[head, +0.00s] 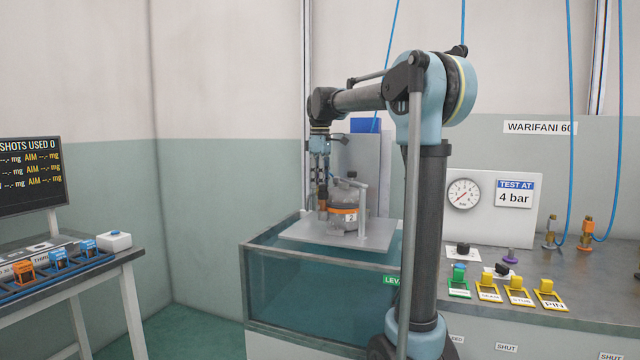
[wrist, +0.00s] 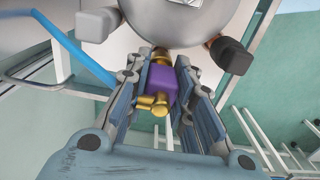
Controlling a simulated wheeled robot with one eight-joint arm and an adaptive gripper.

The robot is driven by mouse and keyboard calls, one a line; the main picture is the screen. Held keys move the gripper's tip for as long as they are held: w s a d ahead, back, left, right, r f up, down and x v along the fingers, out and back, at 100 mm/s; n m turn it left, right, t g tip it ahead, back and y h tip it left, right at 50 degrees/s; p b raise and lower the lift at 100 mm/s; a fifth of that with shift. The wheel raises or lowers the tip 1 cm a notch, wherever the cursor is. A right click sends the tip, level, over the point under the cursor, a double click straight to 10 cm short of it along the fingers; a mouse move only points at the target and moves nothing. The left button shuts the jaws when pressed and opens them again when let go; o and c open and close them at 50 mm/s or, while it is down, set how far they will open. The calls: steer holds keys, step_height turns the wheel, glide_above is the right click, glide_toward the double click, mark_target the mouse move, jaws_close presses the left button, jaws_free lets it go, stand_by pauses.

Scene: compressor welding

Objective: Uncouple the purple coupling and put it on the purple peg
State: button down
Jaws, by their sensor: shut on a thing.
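The purple coupling (wrist: 161,84) sits between the two fingers of my gripper (wrist: 160,72) in the wrist view, and the gripper is shut on it. A brass part shows at each end of it. The far brass end meets the round grey body of the compressor (wrist: 178,18); I cannot tell whether it is still joined. In the head view my gripper (head: 322,203) points down at the left side of the compressor (head: 347,226), which has an orange band; the coupling is hidden there. A purple peg (head: 511,257) stands on the bench at the right.
The compressor is on a pale plate (head: 300,233) above a glass-walled water tank (head: 310,285). A blue hose (wrist: 72,45) runs close to my gripper. On the bench (head: 600,270) are a gauge panel (head: 466,225), yellow-framed switches (head: 519,297) and brass fittings with hoses (head: 586,238).

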steer(key=shift+r, duration=0.45)
steer(key=shift+r, duration=1.85)
steer(key=c, duration=2.3)
jaws_free()
jaws_close()
steer(key=shift+r, duration=0.1)
